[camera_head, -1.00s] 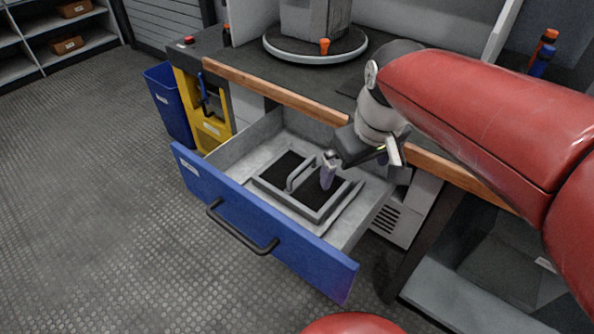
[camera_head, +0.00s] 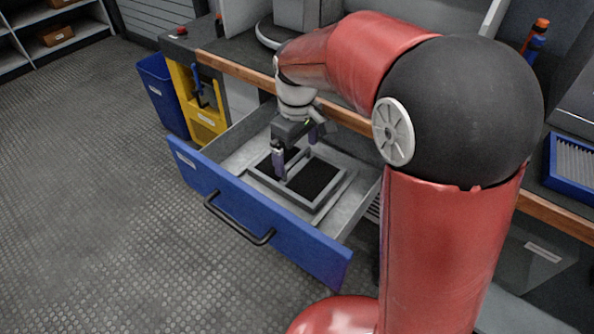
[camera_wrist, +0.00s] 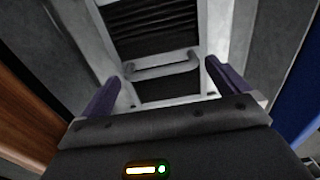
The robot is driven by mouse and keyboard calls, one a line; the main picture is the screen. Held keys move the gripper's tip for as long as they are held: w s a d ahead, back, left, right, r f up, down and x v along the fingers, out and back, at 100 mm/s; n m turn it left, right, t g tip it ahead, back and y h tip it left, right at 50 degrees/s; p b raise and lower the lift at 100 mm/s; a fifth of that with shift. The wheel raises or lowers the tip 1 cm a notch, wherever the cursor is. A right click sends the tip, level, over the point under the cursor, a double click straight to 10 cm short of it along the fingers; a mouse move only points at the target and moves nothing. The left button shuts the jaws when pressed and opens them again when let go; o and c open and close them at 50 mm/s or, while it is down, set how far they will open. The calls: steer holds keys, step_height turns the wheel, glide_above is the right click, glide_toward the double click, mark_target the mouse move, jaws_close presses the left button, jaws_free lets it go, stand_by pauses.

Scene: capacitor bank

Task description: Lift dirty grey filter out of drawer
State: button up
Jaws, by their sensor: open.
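The dirty grey filter (camera_head: 318,178) lies flat in the open drawer (camera_head: 262,222). It has a light grey frame, a dark pleated inside and a raised grey handle across its middle. In the wrist view the filter (camera_wrist: 150,25) fills the upper middle, and its handle (camera_wrist: 165,66) runs crosswise ahead of the fingers. My gripper (camera_head: 295,160) is above the filter, pointing down, with its purple fingers apart. In the wrist view my gripper (camera_wrist: 160,88) is open and empty, with the handle lying between and just beyond the fingertips. I cannot tell whether the fingers touch anything.
The drawer's blue front has a black handle (camera_head: 238,220). A wooden bench edge (camera_head: 240,72) runs just behind the drawer. A blue bin (camera_head: 160,95) and a yellow holder (camera_head: 195,105) stand to the left. A blue-framed filter (camera_head: 574,165) lies at the right. The floor in front is clear.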

step_height(320, 180, down, 2)
steer(key=shift+f, duration=0.1)
steer(key=c, duration=1.1)
